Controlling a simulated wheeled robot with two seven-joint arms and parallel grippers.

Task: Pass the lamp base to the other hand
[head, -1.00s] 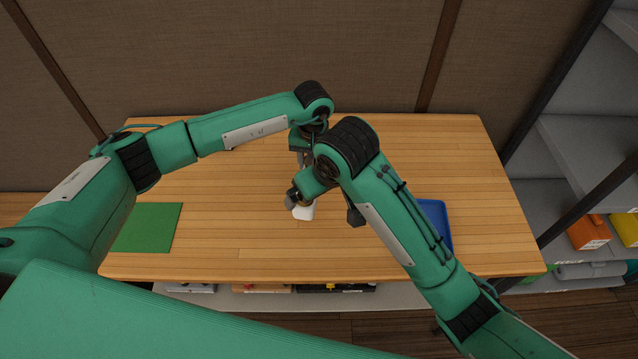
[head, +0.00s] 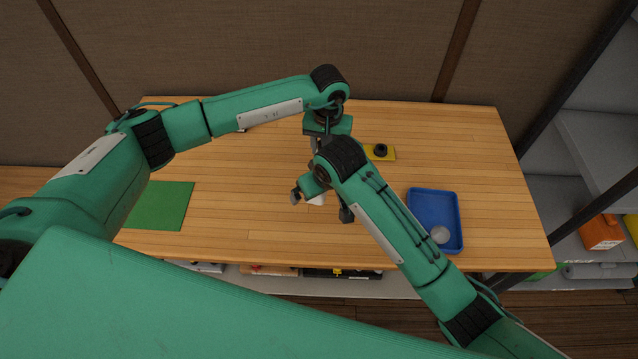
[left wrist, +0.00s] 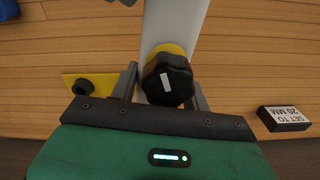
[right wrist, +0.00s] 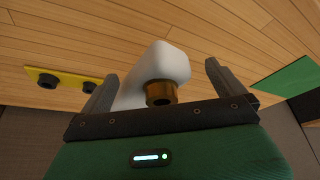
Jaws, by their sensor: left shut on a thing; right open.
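The lamp base is a pale white body with a brass-coloured fitting (right wrist: 160,93) at one end and a black lobed knob (left wrist: 167,80) with a yellow collar at the other. My left gripper (left wrist: 163,73) is shut on it, with its fingers either side of the knob. My right gripper (right wrist: 161,70) is open, and the fitting end sits between its spread fingers, with gaps on both sides. In the head view, a small white part of the lamp base (head: 317,200) shows by the right gripper; my arms hide most of it.
A yellow plate (head: 388,157) with a black round piece lies behind the right arm. A blue tray (head: 414,204) holding a pale round thing is at right. A green mat (head: 160,205) lies at left. A black labelled block (left wrist: 287,118) is on the table.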

